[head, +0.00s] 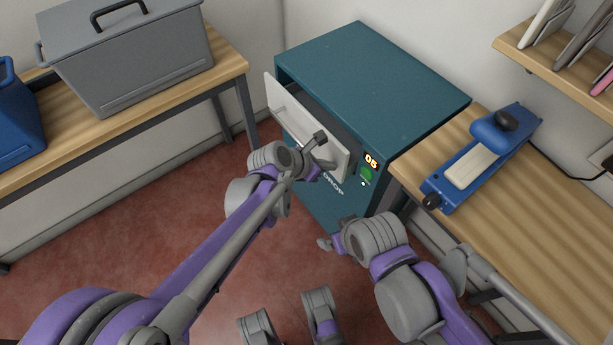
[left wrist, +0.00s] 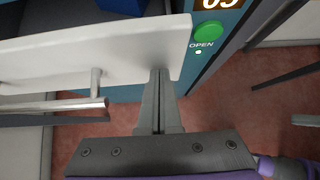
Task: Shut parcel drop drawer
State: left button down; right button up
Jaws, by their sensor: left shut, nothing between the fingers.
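The parcel drop cabinet (head: 385,75) is a teal box with a drawer. Its white drawer front (head: 290,110) stands out from the cabinet, so the drawer is partly open. My left gripper (head: 322,150) is shut and empty at the right part of the drawer front. In the left wrist view, the shut fingers (left wrist: 160,85) overlap the right end of the white front (left wrist: 110,55); whether they touch it I cannot tell. A metal bar handle (left wrist: 60,105) is left of them. A green button (left wrist: 207,30) marked OPEN is at right. My right gripper (head: 328,243) is low before the cabinet, its jaws unclear.
A wooden counter (head: 560,210) at right holds a blue device (head: 480,155). A wooden bench (head: 225,65) at left carries a grey lidded bin (head: 135,60) and a blue container (head: 15,125). The red floor (head: 130,220) before the cabinet is otherwise clear.

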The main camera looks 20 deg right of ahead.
aim_at(337, 157)
pick_arm(q)
jog(key=d, duration=0.2)
jog(key=w+d, duration=0.1)
jog(key=shift+d, duration=0.45)
pick_arm(e)
jog(key=shift+s+a+r, duration=0.1)
jog(key=shift+a+r, duration=0.05)
jog(key=shift+r, duration=0.1)
pick_arm(q)
jog(key=shift+r, duration=0.1)
